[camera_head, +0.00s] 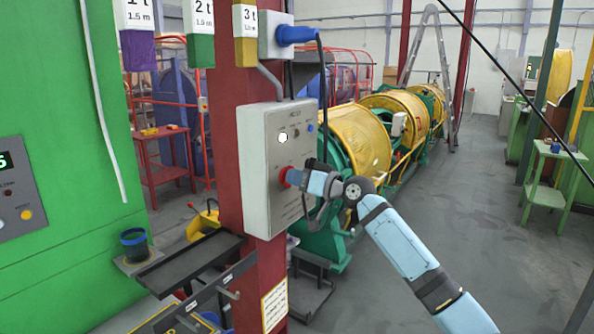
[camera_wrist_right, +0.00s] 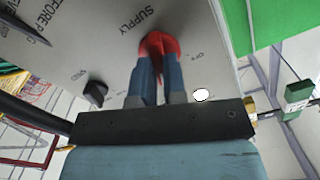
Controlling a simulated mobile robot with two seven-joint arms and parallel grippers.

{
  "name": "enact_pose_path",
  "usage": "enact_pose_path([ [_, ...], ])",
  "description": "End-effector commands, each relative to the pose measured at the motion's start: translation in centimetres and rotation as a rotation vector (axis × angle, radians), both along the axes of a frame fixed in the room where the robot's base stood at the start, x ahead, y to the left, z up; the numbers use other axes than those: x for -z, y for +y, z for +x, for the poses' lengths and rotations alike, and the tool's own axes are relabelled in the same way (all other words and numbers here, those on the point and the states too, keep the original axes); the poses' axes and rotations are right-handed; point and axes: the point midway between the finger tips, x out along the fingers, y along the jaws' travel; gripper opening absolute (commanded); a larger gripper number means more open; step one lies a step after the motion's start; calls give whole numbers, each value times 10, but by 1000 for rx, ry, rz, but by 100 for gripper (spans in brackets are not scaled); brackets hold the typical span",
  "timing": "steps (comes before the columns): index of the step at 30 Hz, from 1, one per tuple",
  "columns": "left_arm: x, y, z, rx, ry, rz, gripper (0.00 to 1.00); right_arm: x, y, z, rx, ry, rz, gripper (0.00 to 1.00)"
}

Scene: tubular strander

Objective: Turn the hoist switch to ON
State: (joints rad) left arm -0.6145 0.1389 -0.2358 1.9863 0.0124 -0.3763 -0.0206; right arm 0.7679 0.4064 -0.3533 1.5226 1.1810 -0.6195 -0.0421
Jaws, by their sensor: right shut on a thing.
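A grey control box (camera_head: 258,150) is mounted on the red column. A red switch knob (camera_head: 283,176) sticks out low on its front; it also shows in the wrist view (camera_wrist_right: 157,42). My right gripper (camera_head: 290,177) reaches it from the right. In the wrist view its two blue fingers (camera_wrist_right: 157,72) are closed on the red knob. Print reading SUPPLY and OFF shows near the knob. The fingers partly cover the knob, and I cannot tell which mark it points to. My left gripper is not in view.
A black knob (camera_wrist_right: 96,93) juts out near the fingers. A blue plug (camera_head: 297,35) with a hanging cable is above. A black tray (camera_head: 190,262) sits below left.

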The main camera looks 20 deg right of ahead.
Motion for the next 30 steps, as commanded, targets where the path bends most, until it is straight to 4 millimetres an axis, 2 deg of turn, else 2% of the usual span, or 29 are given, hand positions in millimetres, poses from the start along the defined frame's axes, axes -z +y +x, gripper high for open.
enact_pose_path([
  [3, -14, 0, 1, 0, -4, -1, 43, -3, 0, 0, 0, 62, 79, 0],
  [12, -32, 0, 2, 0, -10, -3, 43, -2, 0, 1, 0, 178, 229, 0],
  [30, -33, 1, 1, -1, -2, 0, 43, 0, -1, 1, 0, 237, 306, 0],
])
